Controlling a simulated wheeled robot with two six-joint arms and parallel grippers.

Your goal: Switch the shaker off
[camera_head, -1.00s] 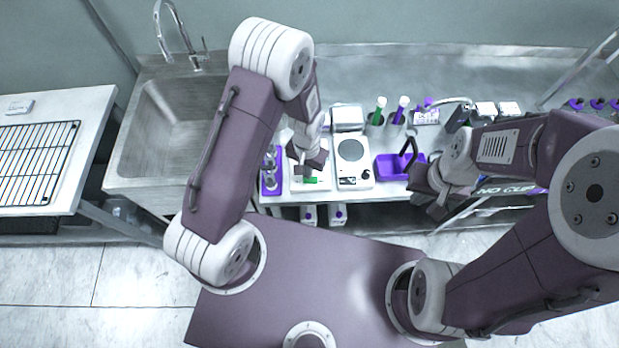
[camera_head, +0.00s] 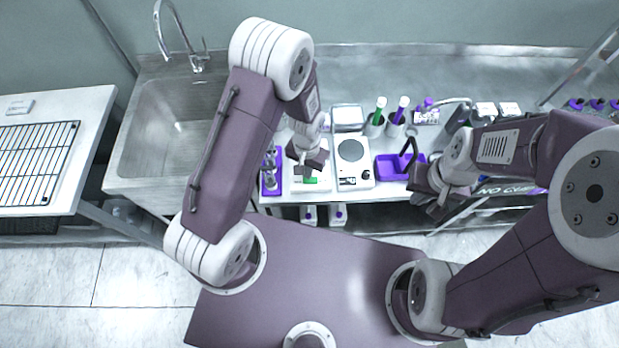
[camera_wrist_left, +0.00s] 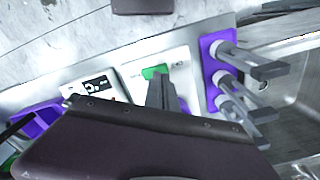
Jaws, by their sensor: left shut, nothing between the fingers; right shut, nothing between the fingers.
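The shaker is a white device (camera_head: 318,187) on the steel counter, largely covered by my left arm in the head view. Its green switch (camera_head: 310,181) shows at the front edge, and in the left wrist view the green switch (camera_wrist_left: 154,72) sits on the white front. My left gripper (camera_head: 307,173) is shut and empty, with its fingertips (camera_wrist_left: 159,82) right by the switch. I cannot tell whether they touch it. My right gripper (camera_head: 433,203) is shut and empty, apart from the shaker, near the counter's front edge at right.
A white device with a round plate (camera_head: 351,152) stands right of the shaker. A purple rack (camera_head: 271,186) with metal pieces stands close on its left. A purple tray (camera_head: 388,168) and dark cups with green and purple items are further right. The sink (camera_head: 165,130) is at left.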

